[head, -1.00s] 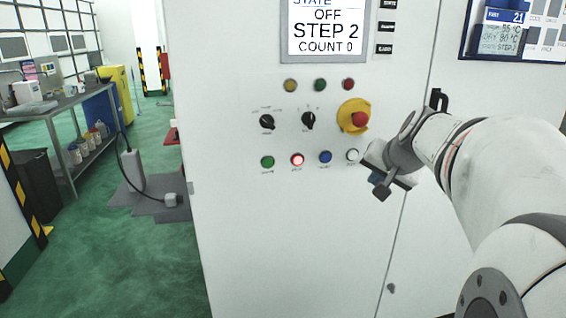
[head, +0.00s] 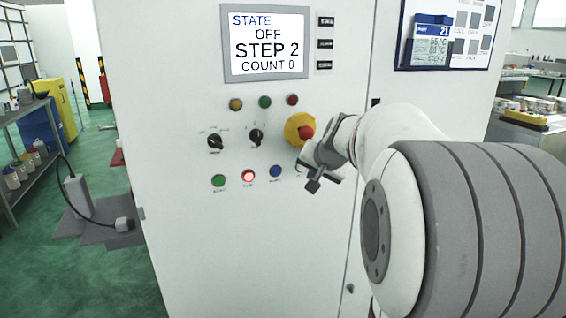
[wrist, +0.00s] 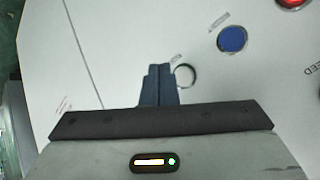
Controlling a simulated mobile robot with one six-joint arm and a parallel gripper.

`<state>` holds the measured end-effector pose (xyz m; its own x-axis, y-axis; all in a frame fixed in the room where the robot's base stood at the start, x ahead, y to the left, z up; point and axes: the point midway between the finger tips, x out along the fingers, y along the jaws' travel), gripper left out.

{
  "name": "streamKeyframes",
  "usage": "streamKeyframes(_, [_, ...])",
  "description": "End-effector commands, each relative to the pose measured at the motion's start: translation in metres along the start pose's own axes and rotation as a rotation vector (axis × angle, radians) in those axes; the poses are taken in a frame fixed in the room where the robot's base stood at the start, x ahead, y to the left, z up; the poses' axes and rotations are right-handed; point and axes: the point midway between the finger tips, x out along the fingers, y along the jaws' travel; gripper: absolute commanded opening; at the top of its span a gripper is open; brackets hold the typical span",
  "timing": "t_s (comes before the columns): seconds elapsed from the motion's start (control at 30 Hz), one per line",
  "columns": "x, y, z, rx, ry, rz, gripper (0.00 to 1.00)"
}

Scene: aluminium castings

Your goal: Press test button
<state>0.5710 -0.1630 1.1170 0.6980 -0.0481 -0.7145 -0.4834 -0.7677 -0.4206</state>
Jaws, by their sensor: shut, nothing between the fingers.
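The lower row on the white cabinet's panel has a green button (head: 219,181), a lit red button (head: 248,176), a blue button (head: 275,171) and a white button at the right end. The small labels are too blurred to read, so I cannot confirm which is the test button. In the wrist view the white button (wrist: 186,76) with its dark ring is partly covered by my shut, empty gripper (wrist: 160,68), whose fingertips appear just left of its centre. The blue button (wrist: 232,39) is farther up right. Contact cannot be told.
A red emergency knob on a yellow plate (head: 300,130) sits just above my gripper. Two black rotary switches (head: 256,137) and small lamps (head: 264,102) are up left. The display (head: 265,43) reads STATE OFF, STEP 2, COUNT 0.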

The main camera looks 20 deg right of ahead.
Motion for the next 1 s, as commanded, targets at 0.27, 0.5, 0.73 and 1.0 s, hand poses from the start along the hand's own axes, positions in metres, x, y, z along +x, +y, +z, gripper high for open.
streamKeyframes(0.27, [0.014,-0.011,-0.01,-0.001,0.0,0.0,0.0])
streamKeyframes(0.5, [0.016,-0.012,-0.011,-0.001,0.001,0.0,0.0])
streamKeyframes(0.73, [0.016,-0.012,-0.011,-0.002,0.0,-0.001,0.0])
streamKeyframes(1.0, [0.016,-0.013,-0.01,-0.003,0.0,-0.001,0.0])
